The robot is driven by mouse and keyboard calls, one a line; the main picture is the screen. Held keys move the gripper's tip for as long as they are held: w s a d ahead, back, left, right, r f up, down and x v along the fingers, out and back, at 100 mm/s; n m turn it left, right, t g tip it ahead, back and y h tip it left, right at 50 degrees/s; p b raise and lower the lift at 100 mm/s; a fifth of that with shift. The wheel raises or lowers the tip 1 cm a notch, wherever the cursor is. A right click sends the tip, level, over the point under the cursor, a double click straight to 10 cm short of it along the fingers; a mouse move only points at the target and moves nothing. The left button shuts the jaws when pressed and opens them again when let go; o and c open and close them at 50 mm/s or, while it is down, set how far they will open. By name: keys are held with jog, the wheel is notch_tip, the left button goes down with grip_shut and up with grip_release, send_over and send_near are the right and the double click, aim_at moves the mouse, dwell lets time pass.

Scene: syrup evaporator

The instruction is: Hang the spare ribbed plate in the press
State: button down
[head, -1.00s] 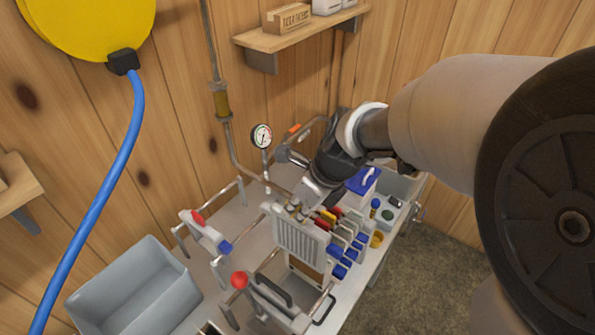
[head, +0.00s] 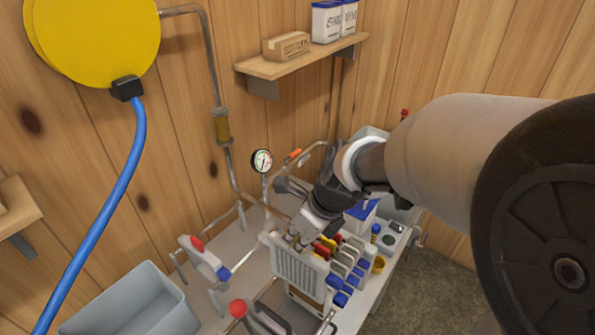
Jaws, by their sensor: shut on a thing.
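The ribbed plate (head: 297,273) is a pale grey upright panel with vertical ribs, at the lower middle of the head view. My gripper (head: 293,240) is shut on its top edge from above. The press (head: 225,275) stands to its left and front, with pale end pieces, metal rails and a red-knobbed lever (head: 238,308). The plate is in front of a brown-edged panel and beside a rack of plates with blue, red and yellow tabs (head: 338,272). I cannot tell whether the plate's lower edge touches anything.
A pressure gauge (head: 262,161) stands on a pipe behind the press. A grey bin (head: 130,305) is at the lower left. A wall shelf (head: 300,60) holds a box and white containers. A blue hose (head: 125,200) hangs from a yellow reel at the left.

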jog(key=shift+w+r, duration=0.1)
jog(key=b, duration=0.8)
send_near(298, 283)
jog(key=shift+w+a+f, duration=0.5)
jog(key=shift+w+f, duration=0.15)
jog(key=shift+f, duration=0.1)
jog(key=shift+w+a+f, duration=0.45)
jog(key=shift+w+f, duration=0.25)
jog(key=shift+f, duration=0.05)
jog(key=shift+w+a+f, duration=0.5)
jog(key=shift+w+f, duration=0.15)
jog(key=shift+f, duration=0.2)
jog(key=shift+f+b, duration=2.4)
jog(key=shift+f, duration=1.15)
jog(key=c, duration=1.6)
grip_release()
jog(key=shift+o, duration=0.6)
jog(key=shift+s+f, duration=0.1)
